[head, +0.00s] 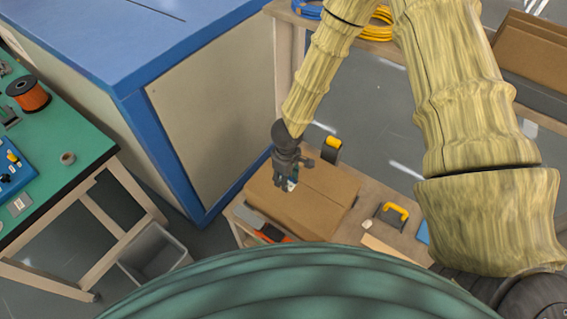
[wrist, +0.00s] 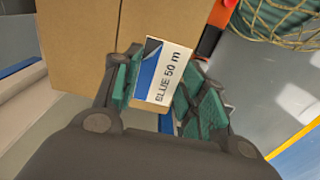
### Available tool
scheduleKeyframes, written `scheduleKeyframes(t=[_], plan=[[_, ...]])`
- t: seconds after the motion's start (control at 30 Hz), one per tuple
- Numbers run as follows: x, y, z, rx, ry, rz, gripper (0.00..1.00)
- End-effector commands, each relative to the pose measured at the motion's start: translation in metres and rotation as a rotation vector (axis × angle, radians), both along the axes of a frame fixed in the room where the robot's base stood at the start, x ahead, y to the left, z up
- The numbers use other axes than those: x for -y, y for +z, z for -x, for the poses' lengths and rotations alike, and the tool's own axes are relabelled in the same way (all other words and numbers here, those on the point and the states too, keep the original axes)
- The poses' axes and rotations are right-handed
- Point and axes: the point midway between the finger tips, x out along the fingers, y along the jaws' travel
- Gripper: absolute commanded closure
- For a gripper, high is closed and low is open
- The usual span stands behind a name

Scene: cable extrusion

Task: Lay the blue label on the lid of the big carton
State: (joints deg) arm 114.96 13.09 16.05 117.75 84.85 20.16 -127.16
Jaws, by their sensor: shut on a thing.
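The big carton (head: 325,205) is a closed brown box on a low wooden bench in the head view; its brown surface fills the upper left of the wrist view (wrist: 75,50). My gripper (head: 288,180) is over the left part of its lid. In the wrist view my gripper (wrist: 160,95) is shut on the blue label (wrist: 172,68), a white card with a blue patch and the words "BLUE 50 m". The label lies between the green finger pads, with the carton behind it. I cannot tell whether the label touches the lid.
The bench (head: 375,195) also holds a yellow-handled tool (head: 393,213), a black and yellow item (head: 331,147) behind the carton and an orange item at the front. A large blue-topped cabinet (head: 135,45) stands left. A green worktable (head: 60,125) is at far left.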

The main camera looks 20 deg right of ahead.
Motion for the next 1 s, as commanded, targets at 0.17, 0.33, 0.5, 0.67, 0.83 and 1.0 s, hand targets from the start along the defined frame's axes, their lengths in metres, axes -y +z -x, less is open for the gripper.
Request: scheduleKeyframes(t=[0.17, 0.33, 0.5, 0.67, 0.83, 1.0], plan=[[-0.001, -0.003, 0.001, -0.001, 0.011, -0.001, 0.66], [0.000, -0.013, 0.001, 0.000, 0.008, 0.000, 0.66], [0.001, -0.025, 0.001, 0.000, 0.006, 0.000, 0.66], [0.002, -0.035, 0.002, 0.000, 0.006, 0.000, 0.66], [0.002, -0.045, 0.001, 0.001, 0.004, -0.001, 0.66], [0.002, -0.055, 0.001, 0.001, 0.004, -0.001, 0.66]])
